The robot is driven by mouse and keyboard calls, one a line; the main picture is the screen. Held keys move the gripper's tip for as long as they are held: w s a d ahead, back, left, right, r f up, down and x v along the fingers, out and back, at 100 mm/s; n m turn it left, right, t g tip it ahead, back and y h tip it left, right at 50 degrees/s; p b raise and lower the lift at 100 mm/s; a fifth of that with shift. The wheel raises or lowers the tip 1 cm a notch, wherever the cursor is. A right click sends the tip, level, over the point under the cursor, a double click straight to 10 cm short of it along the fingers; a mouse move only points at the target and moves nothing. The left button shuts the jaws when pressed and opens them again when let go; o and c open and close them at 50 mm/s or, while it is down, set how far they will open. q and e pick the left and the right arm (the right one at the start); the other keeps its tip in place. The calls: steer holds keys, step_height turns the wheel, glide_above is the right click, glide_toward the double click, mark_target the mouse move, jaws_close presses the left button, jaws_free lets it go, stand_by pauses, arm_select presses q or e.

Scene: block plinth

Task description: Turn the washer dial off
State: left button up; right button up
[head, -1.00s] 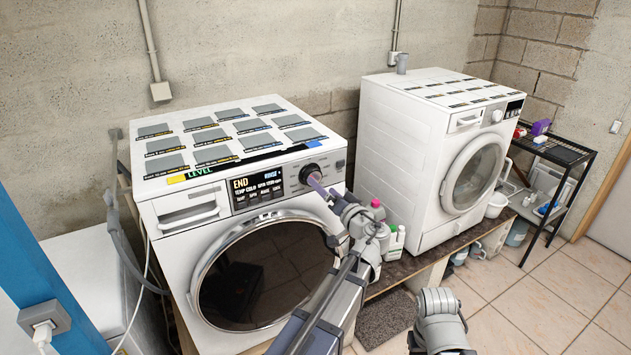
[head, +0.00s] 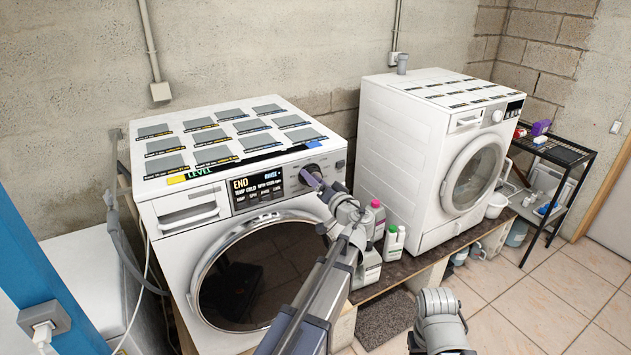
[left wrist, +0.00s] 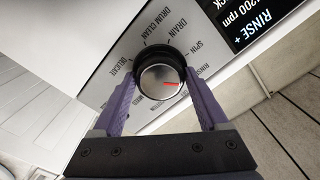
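The washer dial (head: 311,172) is a round knob with a black ring, at the right end of the front panel of the left washer (head: 160,218). In the left wrist view the dial (left wrist: 160,84) has a silver face with a red mark pointing right, toward the rinse and spin lettering. My left gripper (left wrist: 161,78) has its purple fingers along both sides of the dial, apparently touching its edges; it also shows in the head view (head: 316,181). The display (head: 257,188) reads END.
A second white machine (head: 385,140) stands to the right. Detergent bottles (head: 393,243) stand on the platform between the machines, close to my left arm. A black shelf (head: 560,152) is at the far right. The tiled floor at right is clear.

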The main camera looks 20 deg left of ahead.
arm_select(q)
steer(key=c, duration=0.9)
steer(key=shift+m, duration=4.1)
steer(key=o, duration=1.3)
steer(key=shift+o, duration=0.2)
steer(key=shift+s+d, duration=0.1)
